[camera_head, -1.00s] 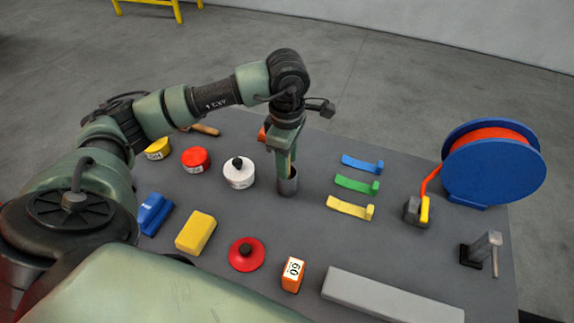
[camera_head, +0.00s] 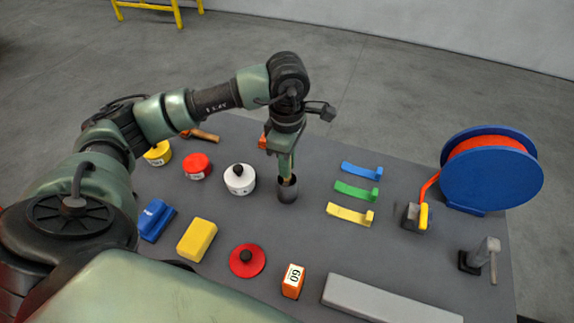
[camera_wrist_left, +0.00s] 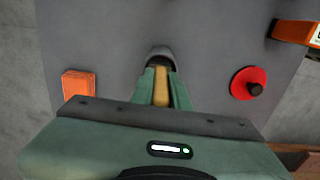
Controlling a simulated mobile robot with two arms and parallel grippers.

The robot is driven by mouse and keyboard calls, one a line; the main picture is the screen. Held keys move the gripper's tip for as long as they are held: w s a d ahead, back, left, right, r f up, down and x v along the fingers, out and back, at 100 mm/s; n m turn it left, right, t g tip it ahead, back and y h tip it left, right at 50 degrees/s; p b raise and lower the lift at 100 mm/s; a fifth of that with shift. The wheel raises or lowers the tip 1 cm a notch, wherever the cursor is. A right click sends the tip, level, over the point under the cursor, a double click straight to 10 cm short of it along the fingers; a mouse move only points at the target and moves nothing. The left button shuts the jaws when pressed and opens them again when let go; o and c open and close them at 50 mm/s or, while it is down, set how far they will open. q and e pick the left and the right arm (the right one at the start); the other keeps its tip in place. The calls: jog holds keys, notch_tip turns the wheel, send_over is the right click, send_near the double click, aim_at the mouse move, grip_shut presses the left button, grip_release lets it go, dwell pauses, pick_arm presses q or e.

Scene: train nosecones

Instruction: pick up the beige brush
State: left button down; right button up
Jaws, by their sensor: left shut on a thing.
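The beige brush (camera_wrist_left: 161,86) stands in a dark grey cup (camera_head: 288,194) on the grey table. Its handle shows in the left wrist view between my two green fingers; its lower end is hidden in the cup. My left gripper (camera_head: 286,176) points down over the cup and is shut on the handle. The gripper also shows in the left wrist view (camera_wrist_left: 160,88), with the cup rim (camera_wrist_left: 161,54) just beyond the fingertips. My right gripper is not in view.
A white round tin (camera_head: 240,182) stands close left of the cup. Yellow, green (camera_head: 357,190) and blue hooked strips lie to its right. A red disc with a black knob (camera_head: 246,262) and an orange block (camera_head: 292,284) lie nearer. A blue reel (camera_head: 490,180) stands far right.

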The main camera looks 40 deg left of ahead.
pick_arm(q)
notch_tip(320, 180, up, 18)
jog(key=p, duration=1)
jog(key=shift+r, duration=0.25)
